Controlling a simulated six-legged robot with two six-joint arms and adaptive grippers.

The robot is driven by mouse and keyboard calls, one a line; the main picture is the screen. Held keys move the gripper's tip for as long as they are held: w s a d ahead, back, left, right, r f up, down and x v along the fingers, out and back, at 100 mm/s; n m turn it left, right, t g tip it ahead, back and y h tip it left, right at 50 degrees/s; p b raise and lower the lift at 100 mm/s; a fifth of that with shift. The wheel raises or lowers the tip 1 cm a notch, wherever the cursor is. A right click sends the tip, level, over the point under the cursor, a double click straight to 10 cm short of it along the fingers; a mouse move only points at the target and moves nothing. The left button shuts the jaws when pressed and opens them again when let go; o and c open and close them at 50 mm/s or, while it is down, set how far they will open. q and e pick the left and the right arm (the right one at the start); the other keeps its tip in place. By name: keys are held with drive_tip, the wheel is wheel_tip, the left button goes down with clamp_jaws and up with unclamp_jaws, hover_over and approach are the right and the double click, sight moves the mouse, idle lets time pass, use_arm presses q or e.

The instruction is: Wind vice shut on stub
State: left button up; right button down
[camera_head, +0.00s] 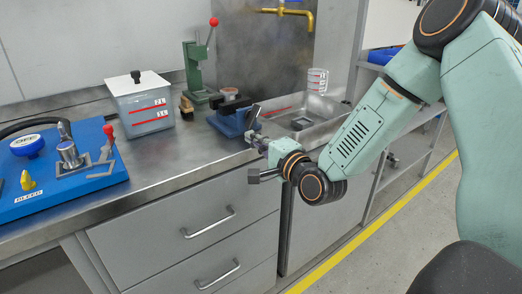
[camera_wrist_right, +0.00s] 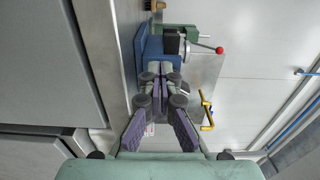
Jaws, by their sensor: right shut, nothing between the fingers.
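The vice (camera_head: 228,122) is blue with dark jaws and stands on the steel bench, left of the sink. A short dark cylinder (camera_head: 230,93), perhaps the stub, shows at its top; I cannot tell how tightly the jaws sit on it. A dark bar (camera_head: 252,117), apparently the vice handle, is at its front right. My right gripper (camera_head: 252,137) is shut and empty, just in front of the vice, close to the bar. In the wrist view its fingers (camera_wrist_right: 160,88) meet before the blue vice body (camera_wrist_right: 150,45); contact is unclear. My left gripper is out of view.
A green press (camera_head: 196,70) with a red-knobbed lever stands behind the vice. A lidded container (camera_head: 141,105) and a blue pump board (camera_head: 60,178) are to the left. A sink (camera_head: 315,112) and a brass tap (camera_head: 290,12) are to the right. Drawers (camera_head: 190,228) lie below.

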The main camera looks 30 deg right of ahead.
sight(252, 116)
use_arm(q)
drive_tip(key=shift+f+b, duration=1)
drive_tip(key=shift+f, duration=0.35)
use_arm(e)
drive_tip(key=shift+w+a, duration=0.15)
drive_tip(key=shift+w, duration=1.85)
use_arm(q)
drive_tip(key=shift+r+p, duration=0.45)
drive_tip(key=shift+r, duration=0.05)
use_arm(e)
drive_tip(key=shift+d+r, duration=0.25)
drive_tip(key=shift+d, duration=0.3)
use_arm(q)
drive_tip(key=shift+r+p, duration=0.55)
use_arm(e)
drive_tip(key=shift+a+r, duration=0.15)
drive_tip(key=shift+r, duration=0.7)
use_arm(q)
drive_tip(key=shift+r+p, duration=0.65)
use_arm(e)
drive_tip(key=shift+r, duration=0.7)
